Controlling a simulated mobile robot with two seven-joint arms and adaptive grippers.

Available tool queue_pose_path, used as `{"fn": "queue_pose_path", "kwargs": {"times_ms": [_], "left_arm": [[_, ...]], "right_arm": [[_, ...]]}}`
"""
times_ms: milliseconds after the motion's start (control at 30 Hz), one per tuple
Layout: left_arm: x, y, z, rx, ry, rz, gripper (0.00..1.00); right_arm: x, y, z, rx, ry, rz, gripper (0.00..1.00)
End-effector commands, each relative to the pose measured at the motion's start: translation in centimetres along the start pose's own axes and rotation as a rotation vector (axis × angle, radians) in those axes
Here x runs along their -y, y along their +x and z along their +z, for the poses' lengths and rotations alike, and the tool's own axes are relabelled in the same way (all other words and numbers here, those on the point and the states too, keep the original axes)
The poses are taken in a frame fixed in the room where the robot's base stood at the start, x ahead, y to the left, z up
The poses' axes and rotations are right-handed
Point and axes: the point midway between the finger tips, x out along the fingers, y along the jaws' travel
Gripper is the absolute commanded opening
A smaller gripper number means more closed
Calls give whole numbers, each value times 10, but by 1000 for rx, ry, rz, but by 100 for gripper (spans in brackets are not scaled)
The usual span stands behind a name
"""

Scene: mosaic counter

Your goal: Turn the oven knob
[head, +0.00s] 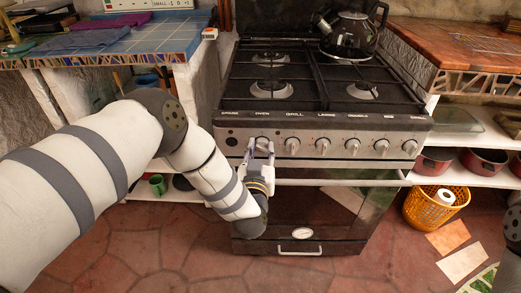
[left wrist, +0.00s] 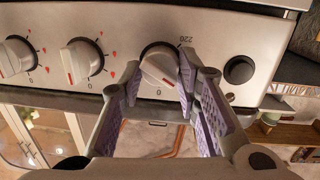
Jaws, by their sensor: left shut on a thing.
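The oven knob (head: 262,144) is the leftmost knob on the stove's front panel, under the label OVEN. In the left wrist view the same knob (left wrist: 160,66) is light grey, with "220" and "0" printed around it. Its grip bar sits at a slant. My left gripper (head: 259,151) is at the knob from the front. In the left wrist view its purple-padded fingers (left wrist: 158,80) are on both sides of the knob, shut on it. The gripper partly hides the knob in the head view. My right gripper is not in view.
More knobs (head: 323,145) run along the panel to the right. A dark button (head: 231,141) is to the left. The oven door handle (head: 340,182) crosses just below the panel. A black kettle (head: 350,35) stands on the hob. An orange basket (head: 430,209) is on the floor at right.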

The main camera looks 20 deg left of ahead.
Motion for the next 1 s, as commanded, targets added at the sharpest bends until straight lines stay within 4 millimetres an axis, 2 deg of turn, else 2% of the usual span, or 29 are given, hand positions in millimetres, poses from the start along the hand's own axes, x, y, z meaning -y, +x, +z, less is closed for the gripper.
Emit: {"fn": "queue_pose_path", "kwargs": {"times_ms": [367,400,467,767,867,1000], "left_arm": [[0,-1,3,7,4,1,2],[0,-1,3,7,4,1,39],[0,-1,3,7,4,1,50],[0,-2,2,4,3,1,50],[-1,-16,2,7,4,3,50],[0,-54,2,9,4,3,50]], "right_arm": [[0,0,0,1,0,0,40],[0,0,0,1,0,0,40],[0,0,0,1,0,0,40],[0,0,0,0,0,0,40],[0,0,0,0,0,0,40],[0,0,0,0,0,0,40]]}}
